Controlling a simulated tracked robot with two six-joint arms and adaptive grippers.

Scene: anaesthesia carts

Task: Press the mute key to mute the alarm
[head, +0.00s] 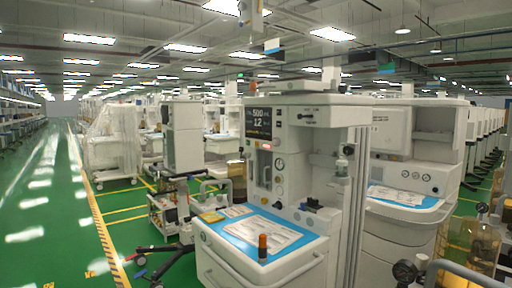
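An anaesthesia cart (300,180) stands in front of me, right of centre. Its dark display (258,122) shows white figures that look like 500 and 12. Just below the display is a small lit red patch (266,146); I cannot tell if it is the mute key or an alarm lamp. No key label is readable at this size. Neither of my grippers shows in the head view, and nothing is seen touching the cart.
The cart's blue worktop (285,226) holds papers and an orange-and-black bottle (262,246). A similar cart (415,160) stands close on the right. A low trolley with black legs (165,250) stands at left. The green aisle (45,225) is clear.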

